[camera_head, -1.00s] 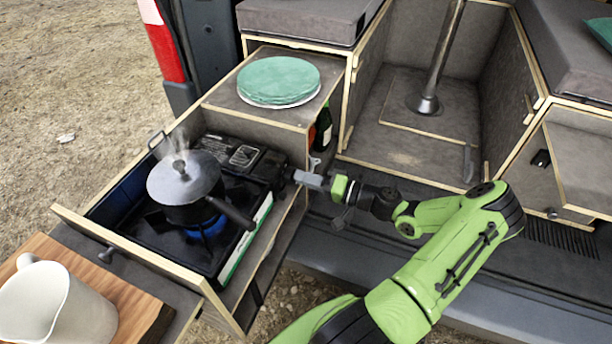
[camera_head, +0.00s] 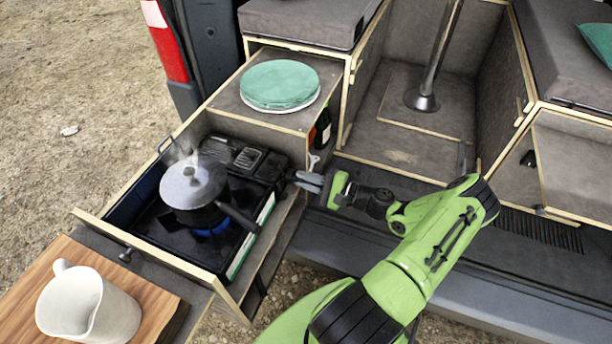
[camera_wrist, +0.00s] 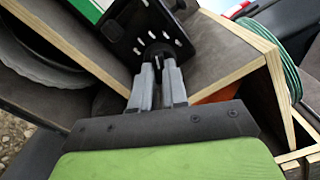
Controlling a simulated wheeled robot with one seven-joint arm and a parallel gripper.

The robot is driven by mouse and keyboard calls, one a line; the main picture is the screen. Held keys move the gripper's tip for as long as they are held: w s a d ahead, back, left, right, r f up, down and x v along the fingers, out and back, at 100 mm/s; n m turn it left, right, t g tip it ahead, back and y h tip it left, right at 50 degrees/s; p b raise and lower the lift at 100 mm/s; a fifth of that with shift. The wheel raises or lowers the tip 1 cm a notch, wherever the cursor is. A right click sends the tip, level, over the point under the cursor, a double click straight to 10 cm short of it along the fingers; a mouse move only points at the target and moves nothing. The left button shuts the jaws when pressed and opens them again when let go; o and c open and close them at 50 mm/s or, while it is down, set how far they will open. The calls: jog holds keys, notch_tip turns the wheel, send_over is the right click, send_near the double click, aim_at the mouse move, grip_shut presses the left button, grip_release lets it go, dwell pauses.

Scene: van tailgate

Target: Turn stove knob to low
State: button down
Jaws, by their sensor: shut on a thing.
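The black camping stove (camera_head: 258,164) sits in the pulled-out drawer. A lidded grey pot (camera_head: 193,187) stands on its burner, with steam above and a small patch of blue flame (camera_head: 210,228) below. In the wrist view the stove's black front panel (camera_wrist: 135,28) carries white marks around the dark round knob (camera_wrist: 158,50). My gripper (camera_head: 298,180) reaches the stove's right end. In the wrist view my gripper (camera_wrist: 160,72) has both grey fingers close together, shut on the knob. The fingertips partly hide the knob.
A stack of green plates (camera_head: 279,84) stands on the cabinet top behind the stove. A white jug (camera_head: 98,308) stands on a wooden board (camera_head: 30,290) at the lower left. The pot's handle (camera_head: 238,217) points toward my arm. A dark bottle (camera_head: 322,128) sits in the side compartment.

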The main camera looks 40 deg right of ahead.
jog(key=shift+f+m+p, duration=0.1)
jog(key=shift+m+p, duration=0.45)
jog(key=shift+m, duration=1.75)
jog(key=c, duration=1.1)
grip_release()
jog(key=shift+c, duration=0.2)
jog(key=v, duration=1.5)
jog(key=shift+s+d, duration=0.2)
jog(key=shift+s, duration=0.15)
